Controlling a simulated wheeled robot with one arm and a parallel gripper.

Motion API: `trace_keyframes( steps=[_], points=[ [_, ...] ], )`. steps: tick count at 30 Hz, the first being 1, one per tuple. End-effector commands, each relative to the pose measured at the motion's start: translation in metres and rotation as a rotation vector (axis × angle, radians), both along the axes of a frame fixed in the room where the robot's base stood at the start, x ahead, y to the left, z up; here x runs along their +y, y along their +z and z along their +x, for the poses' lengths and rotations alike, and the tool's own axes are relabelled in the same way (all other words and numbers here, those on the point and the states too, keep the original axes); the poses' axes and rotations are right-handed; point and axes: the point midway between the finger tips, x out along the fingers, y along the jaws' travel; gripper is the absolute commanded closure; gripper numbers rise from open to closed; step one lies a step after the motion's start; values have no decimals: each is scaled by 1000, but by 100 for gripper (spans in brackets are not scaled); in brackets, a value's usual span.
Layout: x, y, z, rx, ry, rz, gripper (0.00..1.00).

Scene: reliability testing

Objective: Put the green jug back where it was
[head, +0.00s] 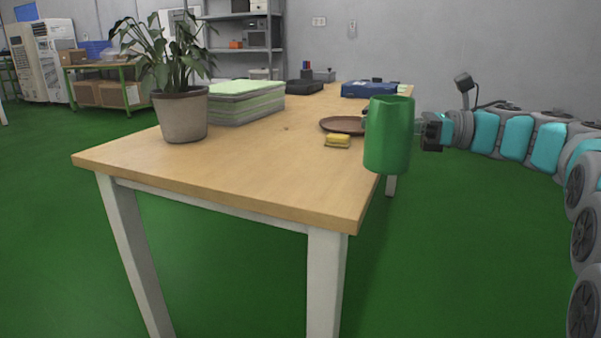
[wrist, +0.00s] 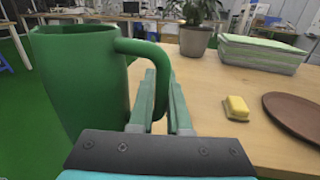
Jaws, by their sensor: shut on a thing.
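The green jug (head: 388,136) is upright in the head view, at the right edge of the wooden table (head: 240,178). In the wrist view the jug (wrist: 78,85) fills the left side, with its handle toward my gripper (wrist: 162,100). My gripper is shut on the jug's handle, the fingers lying on either side of it.
A yellow sponge (head: 337,141) and a brown plate (head: 342,124) lie near the jug. A potted plant (head: 182,115) and a paper stack (head: 240,103) stand at the left. A blue item (head: 369,89) lies at the far end. The table's front middle is clear.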

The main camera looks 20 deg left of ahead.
Motion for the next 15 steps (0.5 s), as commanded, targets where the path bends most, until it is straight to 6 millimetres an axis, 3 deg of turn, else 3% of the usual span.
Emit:
trace_keyframes(
  steps=[5,15],
  points=[
    [23,1,0,0,17,2,100],
    [99,-6,21,-1,15,2,100]
  ],
)
